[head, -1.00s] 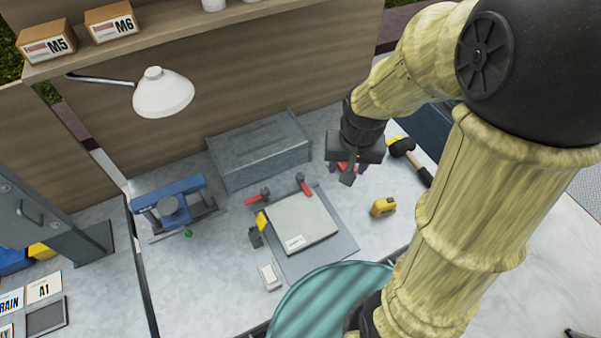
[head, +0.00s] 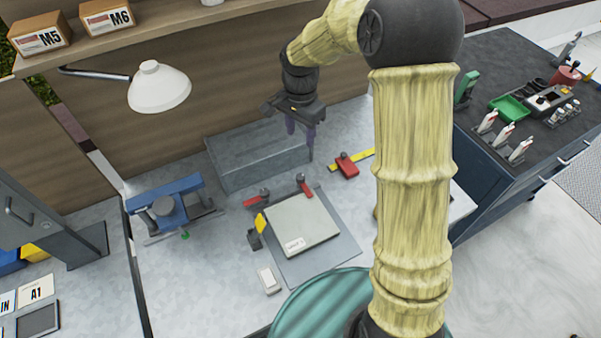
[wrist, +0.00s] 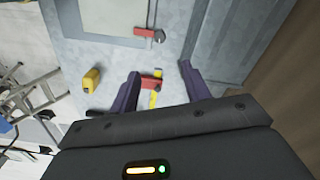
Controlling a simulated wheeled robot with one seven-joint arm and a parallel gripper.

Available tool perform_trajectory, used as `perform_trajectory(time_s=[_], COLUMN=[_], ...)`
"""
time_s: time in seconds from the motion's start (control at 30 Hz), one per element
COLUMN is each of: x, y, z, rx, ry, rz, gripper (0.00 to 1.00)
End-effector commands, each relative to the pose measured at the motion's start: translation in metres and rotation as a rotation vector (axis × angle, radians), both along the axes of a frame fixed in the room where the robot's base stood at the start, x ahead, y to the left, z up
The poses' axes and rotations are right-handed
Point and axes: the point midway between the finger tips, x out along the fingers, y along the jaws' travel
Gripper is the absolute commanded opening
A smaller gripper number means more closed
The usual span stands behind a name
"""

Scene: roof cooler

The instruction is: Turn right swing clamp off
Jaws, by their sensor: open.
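The right swing clamp (head: 304,184) has a red handle and a dark pivot. It stands at the back edge of the pale lidded box (head: 303,228). The left swing clamp (head: 256,199), also red, is at the box's back left. My gripper (head: 301,142) is open and empty, above and behind the right clamp, near the grey metal bin. It does not touch the clamp. In the wrist view my two dark purple fingers (wrist: 160,71) are spread apart. A red clamp handle (wrist: 145,31) lies beyond them at the top, probably the right one.
The grey bin (head: 258,152) stands behind the box. A red tool (head: 347,167) and a yellow strip (head: 364,154) lie to the right. A blue vise (head: 170,205) is at left, a lamp (head: 160,88) above. A yellow tape measure (wrist: 92,79) shows in the wrist view.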

Motion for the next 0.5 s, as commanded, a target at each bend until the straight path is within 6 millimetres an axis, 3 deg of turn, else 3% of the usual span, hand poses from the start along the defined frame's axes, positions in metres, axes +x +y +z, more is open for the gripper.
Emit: perform_trajectory(time_s=[0.17,0.5], x=[-0.001,-0.001], y=[0.000,0.000], z=[-0.012,-0.068], rx=[-0.001,-0.001], ry=[0.004,0.005], rz=[0.000,0.001], gripper=[0.47,0.47])
